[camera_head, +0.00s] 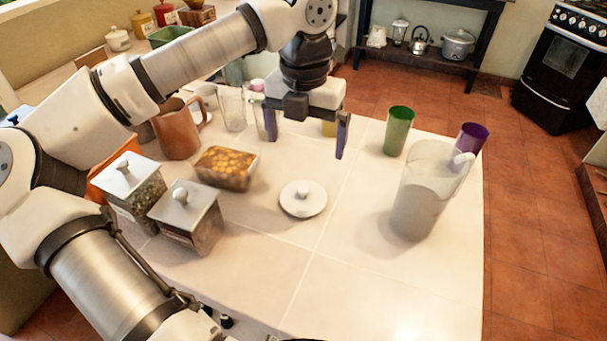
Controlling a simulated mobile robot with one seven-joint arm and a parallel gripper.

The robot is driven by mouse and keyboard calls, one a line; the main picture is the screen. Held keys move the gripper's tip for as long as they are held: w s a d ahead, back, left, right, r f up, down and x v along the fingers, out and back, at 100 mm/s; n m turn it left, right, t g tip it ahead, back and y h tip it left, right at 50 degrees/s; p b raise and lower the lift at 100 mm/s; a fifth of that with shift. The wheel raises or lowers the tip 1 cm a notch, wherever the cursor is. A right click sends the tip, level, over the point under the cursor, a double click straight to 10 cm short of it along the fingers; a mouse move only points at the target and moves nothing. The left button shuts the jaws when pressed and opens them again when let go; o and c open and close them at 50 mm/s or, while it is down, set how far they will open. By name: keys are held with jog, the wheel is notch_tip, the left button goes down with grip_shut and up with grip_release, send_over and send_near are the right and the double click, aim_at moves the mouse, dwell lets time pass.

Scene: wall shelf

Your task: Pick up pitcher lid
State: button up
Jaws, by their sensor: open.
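The pitcher lid (303,199) is a round white disc with a small knob on top. It lies flat, knob up, near the middle of the white tiled table in the head view. My gripper (306,141) hangs above and behind the lid, with its two dark purple fingers spread wide and nothing between them. The fingertips are apart from the lid. A translucent whitish pitcher (428,192) with a handle stands upright at the table's right side.
Two square lidded jars (187,220) and a glass container of orange-brown pieces (226,168) stand left of the lid. A brown pitcher (178,130) and clear glasses are behind. A green cup (398,131) and purple cup (472,138) stand back right. The table's front is clear.

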jog(key=p, duration=0.2)
send_over(304, 188)
notch_tip(304, 188, down, 8)
jog(key=shift+f, duration=0.25)
jog(key=shift+f+p, duration=1)
jog(key=shift+f, duration=1.7)
jog(key=c, duration=0.7)
jog(key=shift+r, duration=0.1)
jog(key=shift+c, duration=0.2)
